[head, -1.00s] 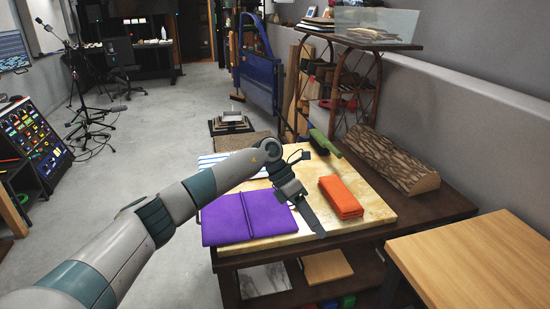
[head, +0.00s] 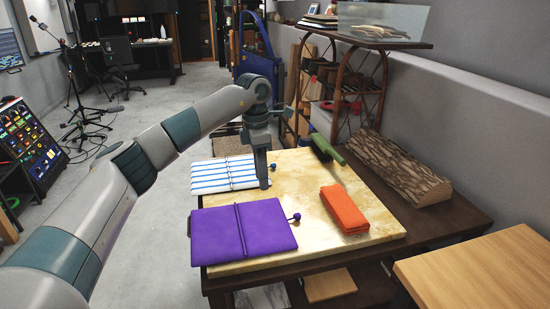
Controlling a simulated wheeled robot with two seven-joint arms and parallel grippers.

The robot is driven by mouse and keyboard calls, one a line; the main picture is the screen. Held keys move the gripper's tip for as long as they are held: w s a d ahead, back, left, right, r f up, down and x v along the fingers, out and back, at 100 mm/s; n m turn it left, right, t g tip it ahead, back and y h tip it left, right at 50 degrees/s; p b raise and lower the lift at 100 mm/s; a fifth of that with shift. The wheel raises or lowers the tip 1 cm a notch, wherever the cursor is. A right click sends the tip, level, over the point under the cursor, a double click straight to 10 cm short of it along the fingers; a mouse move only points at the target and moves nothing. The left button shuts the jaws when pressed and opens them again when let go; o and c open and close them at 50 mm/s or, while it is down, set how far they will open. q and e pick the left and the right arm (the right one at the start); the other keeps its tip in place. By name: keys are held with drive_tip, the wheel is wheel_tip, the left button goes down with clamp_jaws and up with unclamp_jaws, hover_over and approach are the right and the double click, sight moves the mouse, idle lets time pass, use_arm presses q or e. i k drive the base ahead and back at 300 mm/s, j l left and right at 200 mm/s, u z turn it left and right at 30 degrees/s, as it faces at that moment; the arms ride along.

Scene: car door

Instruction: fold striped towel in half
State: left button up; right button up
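The striped towel (head: 215,176), white with blue stripes, lies flat at the back left of the pale board (head: 280,205). It has a dark line across its middle and a small blue knob at its right edge. My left gripper (head: 264,184) points down beside the towel's right edge, close to the knob. Its fingers show edge-on, so I cannot tell whether they are open or whether they touch anything. My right gripper is out of view.
A purple folded cloth (head: 240,232) with a similar knob lies in front of the towel. An orange folded cloth (head: 344,208) lies to the right. A green-handled brush (head: 326,147) and a log (head: 400,167) are behind. The board's middle is clear.

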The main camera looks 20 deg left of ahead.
sight(242, 172)
drive_tip(key=i+j, duration=0.2)
drive_tip(key=i, duration=0.35)
drive_tip(key=i+j, duration=0.2)
drive_tip(key=i, duration=0.3)
